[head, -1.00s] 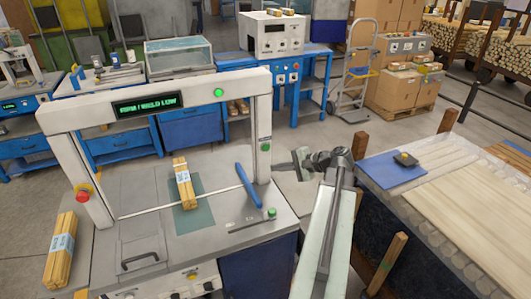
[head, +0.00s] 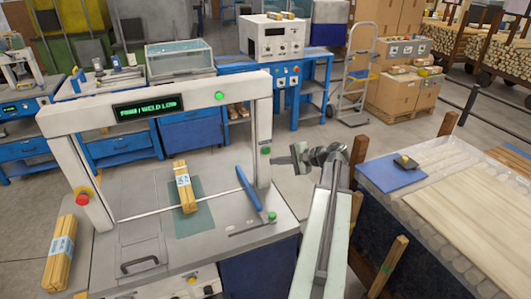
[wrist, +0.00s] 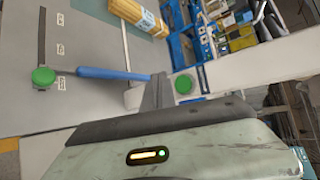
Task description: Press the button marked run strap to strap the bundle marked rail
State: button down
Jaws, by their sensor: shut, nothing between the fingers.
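The strapping machine's white arch (head: 160,92) spans a grey bed. A bundle of wood strips (head: 185,190) with a pale label lies on a green mat (head: 197,220) under the arch; it also shows in the wrist view (wrist: 135,12). A second labelled bundle (head: 60,255) lies at the left. One green button (head: 266,151) is on the right post; it shows in the wrist view (wrist: 183,84) close beside my fingertips. Markings are unreadable. My gripper (head: 282,161) is shut and empty, just right of the post.
A blue lever (head: 249,187) rises from the bed beside the bed button. A red stop knob (head: 82,199) is on the left post. A roller table with boards (head: 460,210) and a blue pad (head: 391,174) stands to the right. Blue benches (head: 190,135) stand behind.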

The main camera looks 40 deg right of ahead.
jog(key=shift+w+d, duration=0.35)
jog(key=shift+w, duration=0.5)
jog(key=shift+w+d, duration=0.35)
jog(key=shift+w, duration=0.45)
jog(key=shift+w, duration=0.1)
dwell(0.6)
jog(key=shift+w+d, duration=0.15)
jog(key=shift+w, duration=0.05)
jog(key=shift+w+d, duration=0.15)
jog(key=shift+w, duration=0.2)
dwell(0.6)
jog(key=shift+s, duration=0.1)
jog(key=shift+s+a, duration=0.35)
jog(key=shift+s, duration=0.25)
jog(key=s, duration=0.1)
jog(key=s+a, duration=0.1)
jog(key=s, duration=0.2)
jog(key=shift+s+a, duration=0.35)
jog(key=shift+a, duration=0.05)
